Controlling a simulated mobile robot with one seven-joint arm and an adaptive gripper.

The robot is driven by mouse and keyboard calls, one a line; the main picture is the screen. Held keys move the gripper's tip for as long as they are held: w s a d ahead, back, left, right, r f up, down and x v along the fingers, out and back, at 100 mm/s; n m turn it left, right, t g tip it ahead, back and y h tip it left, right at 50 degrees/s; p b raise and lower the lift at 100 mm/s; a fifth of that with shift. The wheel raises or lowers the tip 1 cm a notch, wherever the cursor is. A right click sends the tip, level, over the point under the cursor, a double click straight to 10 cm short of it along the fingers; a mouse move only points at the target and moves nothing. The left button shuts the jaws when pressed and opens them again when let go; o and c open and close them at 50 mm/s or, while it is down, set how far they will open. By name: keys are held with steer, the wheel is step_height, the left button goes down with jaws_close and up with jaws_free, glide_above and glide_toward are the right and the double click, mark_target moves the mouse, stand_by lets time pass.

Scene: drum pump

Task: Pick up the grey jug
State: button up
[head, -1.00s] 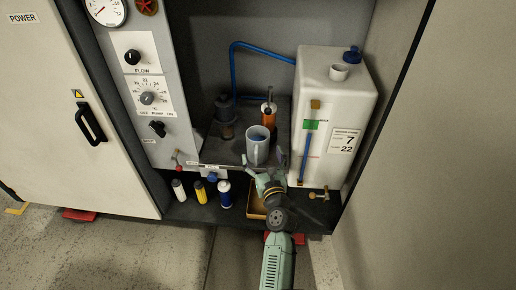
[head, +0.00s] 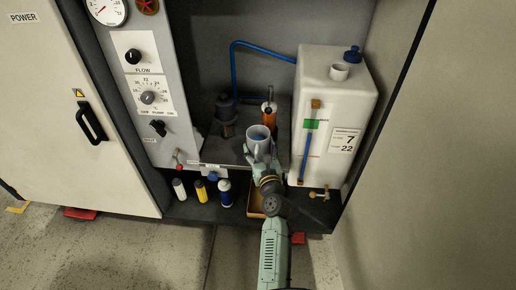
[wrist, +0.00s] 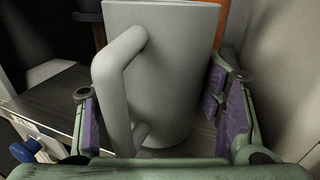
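My gripper (head: 262,165) is at the near side of the jug. In the wrist view my gripper (wrist: 158,112) is open, with one purple-padded finger left of the handle and the other right of the body. The right pad is close to the jug wall; I cannot tell whether it touches.
A white tank (head: 333,115) stands to the right, and an orange bottle (head: 268,114) is just behind the jug. A dark grey fitting (head: 227,115) is left. Several small bottles, including a yellow one (head: 201,191), stand on the lower ledge beside an amber tray (head: 255,205).

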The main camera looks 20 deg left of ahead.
steer(key=c, duration=1.2)
steer(key=shift+r, duration=0.1)
steer(key=shift+c, duration=0.2)
